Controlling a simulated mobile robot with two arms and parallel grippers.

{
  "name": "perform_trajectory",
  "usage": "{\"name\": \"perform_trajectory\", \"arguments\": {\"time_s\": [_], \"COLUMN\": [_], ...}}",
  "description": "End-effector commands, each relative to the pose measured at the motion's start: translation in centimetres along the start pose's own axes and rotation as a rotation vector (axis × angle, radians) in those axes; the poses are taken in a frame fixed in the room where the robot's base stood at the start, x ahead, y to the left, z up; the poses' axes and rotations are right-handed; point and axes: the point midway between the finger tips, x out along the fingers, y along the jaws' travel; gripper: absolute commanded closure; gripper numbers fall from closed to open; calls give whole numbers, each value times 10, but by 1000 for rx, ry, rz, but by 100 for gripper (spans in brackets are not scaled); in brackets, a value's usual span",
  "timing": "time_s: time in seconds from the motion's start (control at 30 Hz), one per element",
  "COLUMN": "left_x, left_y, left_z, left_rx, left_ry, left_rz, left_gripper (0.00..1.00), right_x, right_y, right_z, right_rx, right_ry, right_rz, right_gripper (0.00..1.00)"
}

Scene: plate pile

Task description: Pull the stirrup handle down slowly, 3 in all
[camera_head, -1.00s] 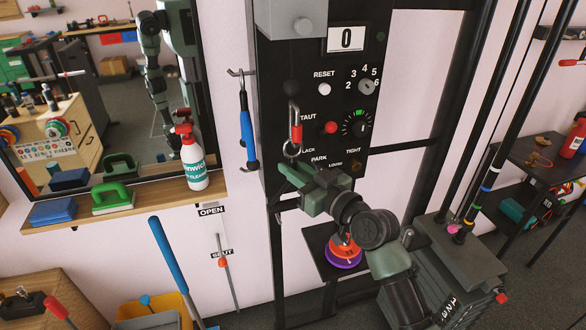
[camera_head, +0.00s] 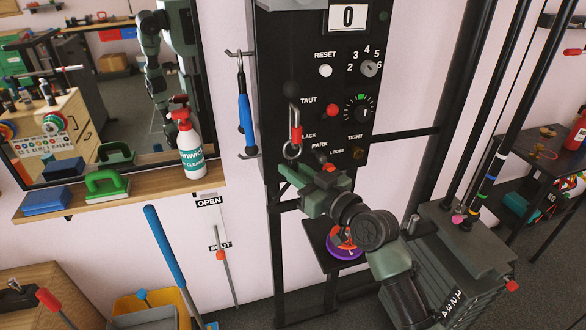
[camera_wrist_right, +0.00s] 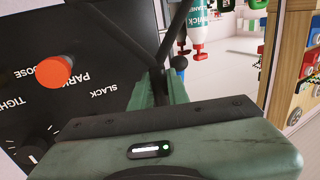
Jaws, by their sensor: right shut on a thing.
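My right gripper (camera_head: 290,172) is shut on the stirrup handle, in front of the lower part of the black panel. The handle's dark bars (camera_wrist_right: 187,28) rise in a V from between the fingers (camera_wrist_right: 160,88) in the right wrist view. In the head view the handle is mostly hidden by the gripper and dark against the panel. A metal ring (camera_head: 291,151) and a red-sleeved clip (camera_head: 296,134) hang just above the gripper. The counter (camera_head: 347,16) reads 0. My left gripper is not in view.
The black panel (camera_head: 280,90) carries a red button (camera_head: 332,110) and dials. A blue-handled tool (camera_head: 245,122) hangs left of it. A shelf (camera_head: 140,190) holds a spray bottle (camera_head: 191,150). A weight stack (camera_head: 450,285) with vertical rods stands at right.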

Motion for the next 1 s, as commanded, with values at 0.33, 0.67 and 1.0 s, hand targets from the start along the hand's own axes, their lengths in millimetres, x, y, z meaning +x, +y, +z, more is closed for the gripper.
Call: {"name": "perform_trajectory", "arguments": {"time_s": [0.33, 0.67, 1.0], "left_x": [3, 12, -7], "left_y": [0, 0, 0], "left_z": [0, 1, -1], "left_rx": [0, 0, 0], "left_ry": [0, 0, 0], "left_rz": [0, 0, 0], "left_gripper": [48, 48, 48], "right_x": [0, 0, 0], "right_y": [-1, -1, -1], "right_z": [8, 18, -5], "right_rx": [2, 2, 2], "right_ry": [-11, -11, -11], "right_rz": [-2, -3, -2], "right_gripper": [100, 100, 100]}}
